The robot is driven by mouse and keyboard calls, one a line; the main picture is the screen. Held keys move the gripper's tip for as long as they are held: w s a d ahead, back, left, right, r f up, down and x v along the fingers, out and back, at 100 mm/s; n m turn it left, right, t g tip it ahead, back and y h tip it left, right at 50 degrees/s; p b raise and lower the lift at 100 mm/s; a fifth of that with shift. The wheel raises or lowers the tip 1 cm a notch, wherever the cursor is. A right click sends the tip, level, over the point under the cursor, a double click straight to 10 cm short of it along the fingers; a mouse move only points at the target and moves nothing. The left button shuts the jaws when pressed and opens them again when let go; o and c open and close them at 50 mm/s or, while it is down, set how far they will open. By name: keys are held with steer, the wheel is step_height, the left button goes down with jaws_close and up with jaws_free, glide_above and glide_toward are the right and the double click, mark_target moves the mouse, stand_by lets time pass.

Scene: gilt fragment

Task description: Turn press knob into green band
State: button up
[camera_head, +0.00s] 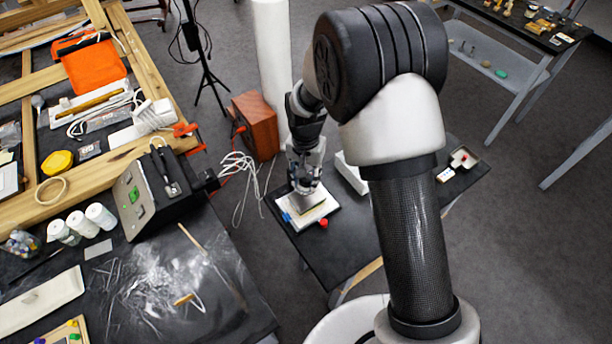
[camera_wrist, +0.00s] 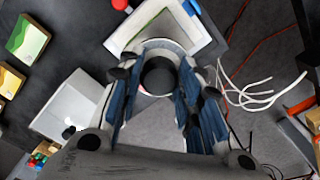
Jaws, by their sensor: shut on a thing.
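The press is a pale block (camera_head: 289,217) with a white frame on the small black table in the head view; its frame also shows at the top of the wrist view (camera_wrist: 117,43). A red round part (camera_head: 323,224) and a blue part (camera_head: 286,216) sit at its edges. My gripper (camera_head: 306,187) is over the press. In the wrist view its fingers (camera_wrist: 160,88) stand on both sides of a dark round knob (camera_wrist: 158,76) and are shut on it. A yellow-green strip (camera_head: 314,208) shows on the press; I cannot tell whether it is the green band. The knob's pointer is not visible.
White cables (camera_head: 239,165) hang beside the wooden box (camera_head: 256,122). A white box (camera_wrist: 70,108) and a green card (camera_wrist: 27,40) lie near the press in the wrist view.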

steer(key=m, duration=0.5)
steer(key=shift+m, duration=0.3)
steer(key=m, duration=0.5)
steer(key=shift+w, duration=0.1)
steer(key=shift+m, duration=0.4)
steer(key=o, duration=1.1)
steer(key=shift+c, duration=0.2)
step_height(320, 180, up, 12)
